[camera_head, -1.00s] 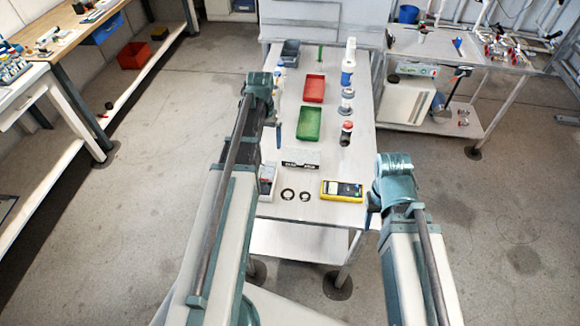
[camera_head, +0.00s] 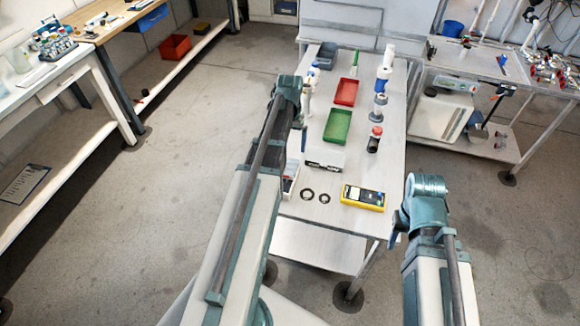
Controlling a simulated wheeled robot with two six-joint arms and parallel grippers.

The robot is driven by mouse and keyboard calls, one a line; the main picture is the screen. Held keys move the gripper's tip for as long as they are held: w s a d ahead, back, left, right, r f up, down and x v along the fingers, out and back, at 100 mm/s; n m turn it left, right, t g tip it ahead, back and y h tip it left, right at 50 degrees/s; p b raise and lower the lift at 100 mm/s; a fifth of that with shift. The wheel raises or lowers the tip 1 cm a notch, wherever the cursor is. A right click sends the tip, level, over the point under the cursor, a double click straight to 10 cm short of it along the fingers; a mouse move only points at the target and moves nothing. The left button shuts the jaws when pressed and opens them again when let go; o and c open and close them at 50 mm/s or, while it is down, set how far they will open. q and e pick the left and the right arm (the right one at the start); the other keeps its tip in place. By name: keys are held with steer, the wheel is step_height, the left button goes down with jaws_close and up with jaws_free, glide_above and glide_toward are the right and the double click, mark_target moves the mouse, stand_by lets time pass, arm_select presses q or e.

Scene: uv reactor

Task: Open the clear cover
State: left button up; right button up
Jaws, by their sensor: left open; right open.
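I cannot make out a clear cover for certain. A small pale box with a black strip (camera_head: 325,158) stands on the white table (camera_head: 384,160), and it is too small to tell whether its top is clear. My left gripper (camera_head: 304,140) is over the table's left side, left of the green tray, and its fingers are partly hidden by my arm. My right gripper (camera_head: 393,238) hangs at the table's front right corner, mostly hidden behind its wrist. Neither gripper shows anything held.
The table also bears a green tray (camera_head: 337,127), a red tray (camera_head: 346,92), a yellow multimeter (camera_head: 363,197), two dark rings (camera_head: 308,195) and several bottles (camera_head: 384,65) along the right. A second bench (camera_head: 480,62) stands behind right. The floor on the left is open.

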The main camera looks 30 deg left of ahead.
mark_target(290, 167)
arm_select(q)
step_height(290, 167, down, 10)
steer(key=b, duration=0.8)
steer(key=shift+r, duration=0.25)
steer(key=c, duration=1.4)
